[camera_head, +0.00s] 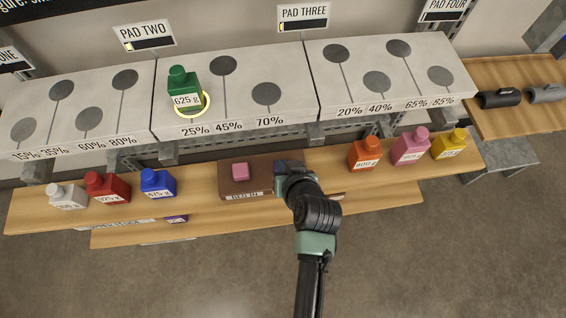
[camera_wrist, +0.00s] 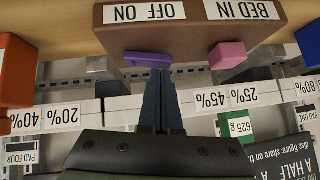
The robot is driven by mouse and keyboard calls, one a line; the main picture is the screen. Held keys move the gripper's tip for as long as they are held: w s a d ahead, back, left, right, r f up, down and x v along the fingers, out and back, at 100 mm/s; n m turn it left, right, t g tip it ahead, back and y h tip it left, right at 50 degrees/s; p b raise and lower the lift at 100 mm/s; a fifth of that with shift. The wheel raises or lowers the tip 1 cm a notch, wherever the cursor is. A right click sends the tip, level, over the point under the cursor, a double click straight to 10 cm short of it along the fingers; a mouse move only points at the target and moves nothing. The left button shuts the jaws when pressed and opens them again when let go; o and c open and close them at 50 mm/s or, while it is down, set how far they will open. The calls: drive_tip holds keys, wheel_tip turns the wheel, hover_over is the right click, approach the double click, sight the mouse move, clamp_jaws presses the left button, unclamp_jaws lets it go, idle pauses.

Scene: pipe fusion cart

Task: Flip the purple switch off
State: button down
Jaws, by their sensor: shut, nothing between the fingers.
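The purple switch (camera_wrist: 147,60) sits on a brown box (camera_wrist: 200,32) in the wrist view, beside a white label with the words OFF and ON, seen upside down. My gripper (camera_wrist: 160,74) is shut and empty. Its fingertips are right at the switch's near edge, toward its right end in the picture; whether they touch cannot be told. In the head view my gripper (camera_head: 287,172) is over the right part of the brown box (camera_head: 262,188) and hides most of the switch area.
A pink button (camera_head: 240,171) is on the same box, left of my gripper. White, red and blue bottles (camera_head: 157,184) stand left on the shelf; orange, pink and yellow ones (camera_head: 365,155) stand right. A green bottle (camera_head: 184,88) stands on the grey pads behind.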

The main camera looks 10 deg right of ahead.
drive_tip(key=shift+a+f+h, duration=0.15)
drive_tip(key=shift+f+h, duration=0.15)
drive_tip(key=shift+h, duration=0.1)
drive_tip(key=shift+d, duration=0.2)
drive_tip(key=shift+d+r, duration=0.15)
drive_tip(key=shift+d, duration=0.55)
drive_tip(key=shift+a+r+p, duration=0.1)
drive_tip(key=shift+r+p, duration=0.05)
drive_tip(key=shift+p, duration=0.2)
drive_tip(key=shift+r, duration=0.25)
drive_tip(key=r+p, duration=0.4)
drive_tip(key=shift+d, duration=0.35)
drive_tip(key=b+v, duration=0.1)
drive_tip(key=v, duration=0.8)
drive_tip(key=shift+s+d, duration=0.4)
